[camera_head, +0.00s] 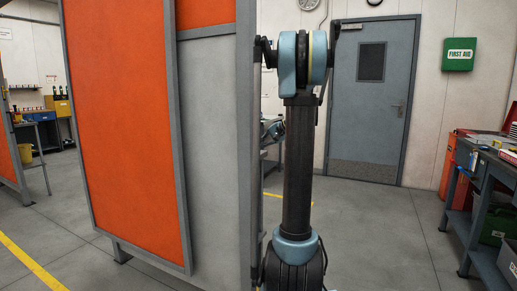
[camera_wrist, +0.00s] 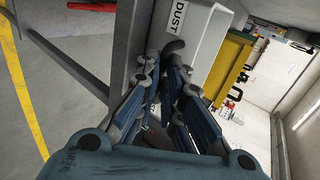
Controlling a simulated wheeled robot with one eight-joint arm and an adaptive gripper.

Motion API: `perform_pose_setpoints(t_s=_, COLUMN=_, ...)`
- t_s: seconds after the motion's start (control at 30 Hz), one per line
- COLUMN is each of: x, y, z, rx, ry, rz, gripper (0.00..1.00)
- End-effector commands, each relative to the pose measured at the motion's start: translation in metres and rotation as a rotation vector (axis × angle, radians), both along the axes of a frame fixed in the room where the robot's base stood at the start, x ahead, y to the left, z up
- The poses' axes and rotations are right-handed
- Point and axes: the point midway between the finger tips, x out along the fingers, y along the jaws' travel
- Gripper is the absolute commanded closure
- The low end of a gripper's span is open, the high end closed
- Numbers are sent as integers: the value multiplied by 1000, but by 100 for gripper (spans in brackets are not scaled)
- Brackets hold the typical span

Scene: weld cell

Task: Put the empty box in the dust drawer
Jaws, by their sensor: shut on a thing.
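In the wrist view, my gripper (camera_wrist: 168,84) is closed around the dark handle (camera_wrist: 174,47) of a pale grey drawer front marked DUST (camera_wrist: 200,35). The fingers partly hide the handle. How far the drawer is open cannot be told. I cannot make out the empty box in either view. In the head view, my arm stands in the middle and my gripper cannot be made out.
An orange-panelled screen (camera_head: 120,110) with a grey frame stands left of my arm. A workbench (camera_head: 490,165) is at right, a grey door (camera_head: 372,100) behind. A yellow container (camera_wrist: 231,65) stands beside the drawer. Floor is clear before the door.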

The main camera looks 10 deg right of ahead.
Motion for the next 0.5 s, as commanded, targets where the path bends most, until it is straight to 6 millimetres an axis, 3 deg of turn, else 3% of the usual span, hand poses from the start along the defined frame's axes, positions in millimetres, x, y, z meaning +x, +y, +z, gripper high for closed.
perform_pose_setpoints(t_s=0.1, x=0, y=0, z=0, rx=-1, ry=0, rz=1, gripper=100)
perform_pose_setpoints(t_s=0.13, x=0, y=0, z=0, rx=-1, ry=0, rz=1, gripper=88)
perform_pose_setpoints(t_s=0.2, x=0, y=0, z=0, rx=-1, ry=0, rz=1, gripper=72)
perform_pose_setpoints(t_s=0.5, x=0, y=2, z=0, rx=-1, ry=1, rz=2, gripper=72)
